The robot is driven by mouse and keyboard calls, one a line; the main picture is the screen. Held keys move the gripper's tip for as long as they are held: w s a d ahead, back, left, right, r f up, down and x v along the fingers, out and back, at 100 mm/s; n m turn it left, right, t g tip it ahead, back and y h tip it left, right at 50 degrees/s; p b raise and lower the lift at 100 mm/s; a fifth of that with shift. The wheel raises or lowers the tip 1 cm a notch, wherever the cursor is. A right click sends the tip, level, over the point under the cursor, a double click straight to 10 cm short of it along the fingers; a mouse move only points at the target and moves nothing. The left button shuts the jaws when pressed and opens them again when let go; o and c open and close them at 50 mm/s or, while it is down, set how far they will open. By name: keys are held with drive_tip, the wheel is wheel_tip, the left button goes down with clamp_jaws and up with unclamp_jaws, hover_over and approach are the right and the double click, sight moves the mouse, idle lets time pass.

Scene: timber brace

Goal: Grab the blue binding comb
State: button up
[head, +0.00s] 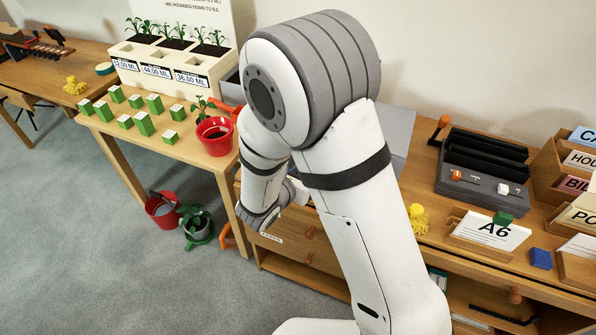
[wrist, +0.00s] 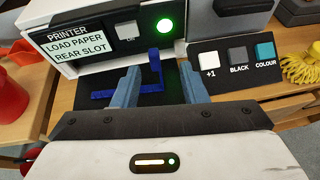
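In the wrist view my gripper (wrist: 158,82) is open, with its two blue-grey fingers apart. A dark blue L-shaped piece (wrist: 153,63) shows beyond and between the fingers, on a black surface at the front of the printer (wrist: 95,45). Its lower bar (wrist: 104,95) runs left behind the left finger. I cannot tell whether this piece is the blue binding comb. Nothing is visibly held. In the head view my own arm hides the gripper and most of the printer, and no blue comb is clearly visible there.
A red pot (head: 214,136) and several green blocks (head: 144,123) stand on the left table. A black slotted device (head: 484,165), an A6 sign (head: 490,236), a blue cube (head: 541,258) and a yellow figure (head: 418,219) are on the right bench.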

drive_tip(key=shift+n, duration=0.3)
drive_tip(key=x, duration=0.5)
drive_tip(key=a+x, duration=0.1)
drive_tip(key=x, duration=0.1)
drive_tip(key=shift+w+d+f+p, duration=0.2)
drive_tip(key=shift+w+f+p, duration=0.1)
drive_tip(key=shift+w, duration=0.15)
clamp_jaws()
